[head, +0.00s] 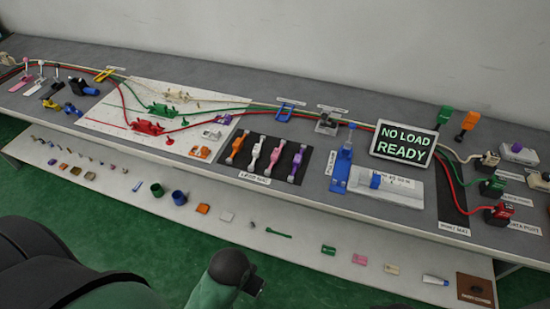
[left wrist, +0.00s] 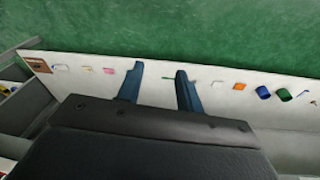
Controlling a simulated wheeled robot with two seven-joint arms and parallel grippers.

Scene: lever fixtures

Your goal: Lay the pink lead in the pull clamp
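The pink lead (head: 274,158) lies on the dark lead mat (head: 247,172), between a white lead (head: 256,152) and a purple lead (head: 296,164). It has pale ends. The blue clamp fixture (head: 341,166) stands just right of the mat, with an upright blue part; its small side label is hard to read, so I cannot be sure that it is the pull clamp. My left gripper (left wrist: 158,84) shows in the left wrist view with two blue fingers apart and nothing between them. It is away from the lead. My right gripper is not in view.
An orange lead (head: 237,147) lies at the mat's left. A grey block with a blue part (head: 385,188) and a sign (head: 404,142) stand right of the blue fixture. Red, green and white cables cross the bench behind. A lower white shelf (head: 130,200) holds several small items.

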